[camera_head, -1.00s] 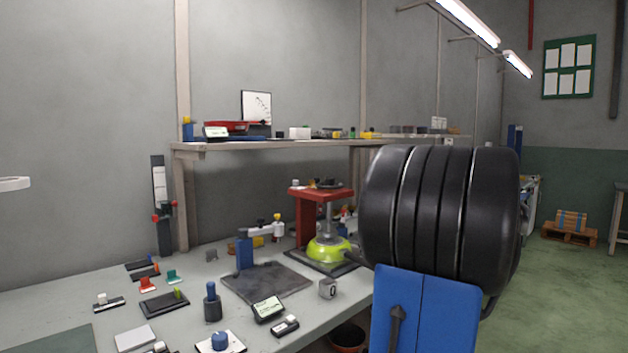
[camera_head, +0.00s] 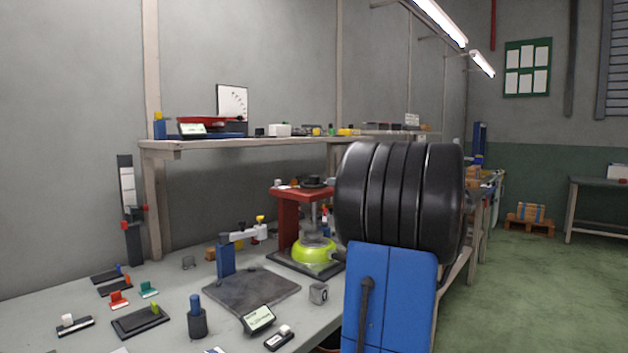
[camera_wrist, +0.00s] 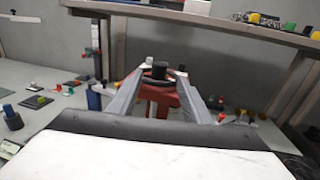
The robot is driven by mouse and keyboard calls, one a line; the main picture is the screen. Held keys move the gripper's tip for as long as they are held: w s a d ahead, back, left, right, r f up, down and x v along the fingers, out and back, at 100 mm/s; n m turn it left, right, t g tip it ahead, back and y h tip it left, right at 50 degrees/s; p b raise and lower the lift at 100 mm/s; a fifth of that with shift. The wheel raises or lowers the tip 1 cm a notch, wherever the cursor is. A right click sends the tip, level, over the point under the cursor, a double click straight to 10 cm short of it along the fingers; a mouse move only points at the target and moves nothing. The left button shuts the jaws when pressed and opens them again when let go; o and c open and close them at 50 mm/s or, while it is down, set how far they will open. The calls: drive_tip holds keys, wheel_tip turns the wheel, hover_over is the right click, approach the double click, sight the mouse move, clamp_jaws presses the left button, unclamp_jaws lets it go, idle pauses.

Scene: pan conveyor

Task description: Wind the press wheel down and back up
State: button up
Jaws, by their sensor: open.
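The red press (camera_head: 291,215) stands on the bench at the middle of the head view, on a dark base plate. Its dark wheel (camera_head: 313,182) lies flat on top of the red frame. A yellow-green pan-like piece (camera_head: 314,251) sits under the press column. In the wrist view the dark wheel (camera_wrist: 158,71) shows straight ahead, on the red press top (camera_wrist: 158,93). My gripper (camera_wrist: 162,84) is open, its two grey fingers apart, with the wheel seen between them and beyond. In the head view my black and blue arm hides the gripper and the press's right side.
A shelf (camera_head: 230,145) with small items runs above the bench behind the press. Floor at right is open.

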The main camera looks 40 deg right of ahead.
sight(314, 178)
drive_tip(key=x, duration=0.9)
drive_tip(key=shift+w+a, duration=0.15)
drive_tip(key=shift+w, duration=0.25)
drive_tip(key=shift+c, duration=0.7)
drive_tip(key=c, duration=0.9)
